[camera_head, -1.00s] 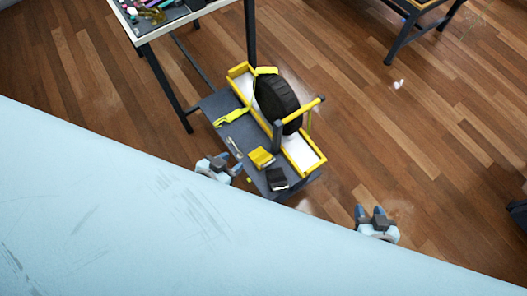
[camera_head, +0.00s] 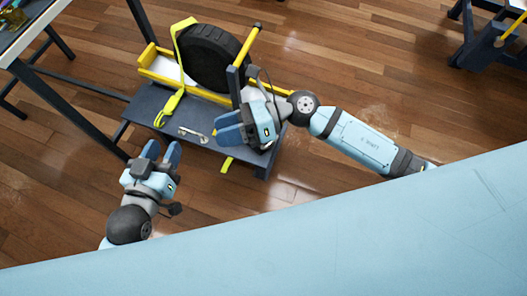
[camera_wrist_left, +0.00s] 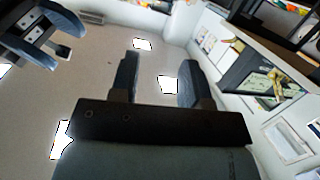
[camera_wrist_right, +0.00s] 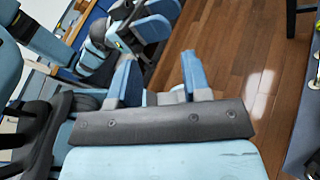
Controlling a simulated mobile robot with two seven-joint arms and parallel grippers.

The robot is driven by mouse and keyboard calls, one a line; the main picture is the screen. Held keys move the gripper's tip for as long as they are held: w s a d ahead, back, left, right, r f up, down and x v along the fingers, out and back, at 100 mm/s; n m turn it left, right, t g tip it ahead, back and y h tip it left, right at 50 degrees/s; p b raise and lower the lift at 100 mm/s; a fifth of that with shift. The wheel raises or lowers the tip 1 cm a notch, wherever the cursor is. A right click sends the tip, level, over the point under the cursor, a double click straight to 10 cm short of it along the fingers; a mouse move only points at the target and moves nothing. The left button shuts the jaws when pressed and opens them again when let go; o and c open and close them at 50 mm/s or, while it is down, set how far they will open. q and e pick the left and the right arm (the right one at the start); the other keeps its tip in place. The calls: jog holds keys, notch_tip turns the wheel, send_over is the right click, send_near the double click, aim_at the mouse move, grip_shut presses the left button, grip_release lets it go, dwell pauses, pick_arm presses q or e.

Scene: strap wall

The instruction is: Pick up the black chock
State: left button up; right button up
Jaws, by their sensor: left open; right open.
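The black chock does not show in any view now; my right arm covers the right part of the low dark bench (camera_head: 145,103) in the head view. My right gripper (camera_head: 229,127) is open and empty above that bench, its fingers pointing left. My left gripper (camera_head: 162,152) is open and empty in front of the bench's left end, its fingers pointing up in the picture. The open fingers also show in the left wrist view (camera_wrist_left: 160,82) and the right wrist view (camera_wrist_right: 160,78), with nothing between them.
A black wheel (camera_head: 212,58) stands in a yellow-edged tray (camera_head: 152,72) on the bench, with a yellow strap (camera_head: 171,105) on it. A wrench (camera_head: 193,134) lies in front. A yellow piece (camera_head: 227,164) shows below my right gripper. A table (camera_head: 35,35) stands at upper left.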

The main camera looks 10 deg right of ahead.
notch_tip(320, 180, down, 9)
jog(key=n+g+h+b, duration=0.1)
jog(key=n+h+b, duration=0.2)
jog(key=n+h, duration=0.15)
jog(key=n+t+h+b, duration=0.3)
jog(key=n+h+b, duration=0.5)
jog(key=h+b, duration=0.4)
send_over(260, 150)
jog(key=d, duration=0.5)
notch_tip(260, 150, down, 22)
jog(key=shift+y, duration=0.35)
jog(key=f+b, duration=0.3)
jog(key=f, duration=0.1)
jog(key=shift+w+a+f, duration=0.1)
jog(key=shift+w+a, duration=0.1)
jog(key=shift+a, duration=0.05)
jog(key=shift+w+f, duration=0.1)
pick_arm(q)
notch_tip(260, 150, down, 9)
jog(key=d+m+h, duration=0.1)
jog(key=m+h, duration=0.1)
jog(key=shift+d+h, duration=0.2)
jog(key=shift+h, duration=0.1)
jog(key=shift+s, duration=0.1)
pick_arm(e)
grip_shut()
